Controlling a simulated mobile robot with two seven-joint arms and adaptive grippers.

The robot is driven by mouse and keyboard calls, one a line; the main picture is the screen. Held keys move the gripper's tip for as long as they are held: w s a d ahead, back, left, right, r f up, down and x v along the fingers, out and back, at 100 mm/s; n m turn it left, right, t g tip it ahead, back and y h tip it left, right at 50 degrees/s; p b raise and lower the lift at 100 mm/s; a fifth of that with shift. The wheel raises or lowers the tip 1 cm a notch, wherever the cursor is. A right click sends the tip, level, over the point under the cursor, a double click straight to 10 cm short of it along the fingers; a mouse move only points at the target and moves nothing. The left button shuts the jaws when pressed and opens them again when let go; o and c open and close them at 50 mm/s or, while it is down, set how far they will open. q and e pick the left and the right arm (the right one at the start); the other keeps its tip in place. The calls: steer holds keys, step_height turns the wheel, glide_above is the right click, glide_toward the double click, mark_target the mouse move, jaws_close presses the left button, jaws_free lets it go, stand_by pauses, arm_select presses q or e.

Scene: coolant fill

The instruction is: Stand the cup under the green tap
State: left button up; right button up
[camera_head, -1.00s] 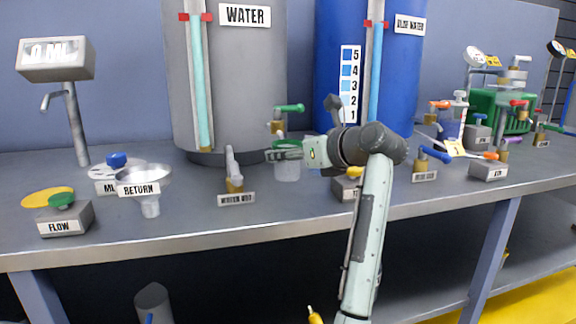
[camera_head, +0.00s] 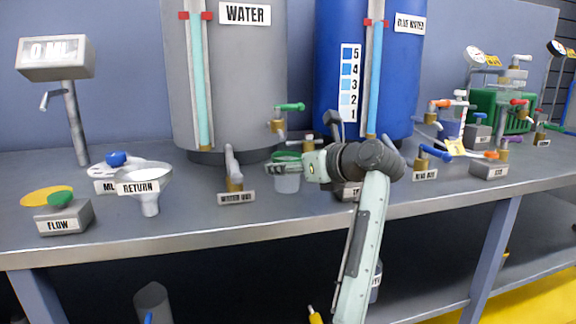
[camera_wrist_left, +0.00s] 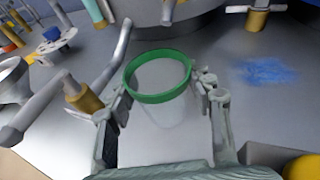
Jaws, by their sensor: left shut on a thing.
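The cup (camera_head: 287,181) is clear with a green rim. In the head view it is over the bench in front of the grey water tank, upright. The green tap (camera_head: 290,107), with a green lever on a brass body, is on the tank, above and slightly behind the cup in the picture. My left gripper (camera_head: 276,169) is shut on the cup from the right side. In the left wrist view the green rim (camera_wrist_left: 158,76) shows between the fingers (camera_wrist_left: 168,98). I cannot tell whether the cup's base touches the bench. My right gripper is not in view.
The water outlet valve (camera_head: 234,178) stands just left of the cup. The funnel marked RETURN (camera_head: 150,186) is farther left. The blue tank (camera_head: 330,65) and the blue-handled valve (camera_head: 434,153) are to the right. Bare bench (camera_head: 190,215) lies in front.

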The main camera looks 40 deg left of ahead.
arm_select(q)
steer(key=o, duration=1.1)
steer(key=shift+o, duration=0.2)
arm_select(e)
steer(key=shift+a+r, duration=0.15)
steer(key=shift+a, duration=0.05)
arm_select(q)
steer(key=shift+d+r, duration=0.3)
steer(key=v, duration=1.1)
steer(key=shift+s+d, duration=0.1)
steer(key=shift+d, duration=0.05)
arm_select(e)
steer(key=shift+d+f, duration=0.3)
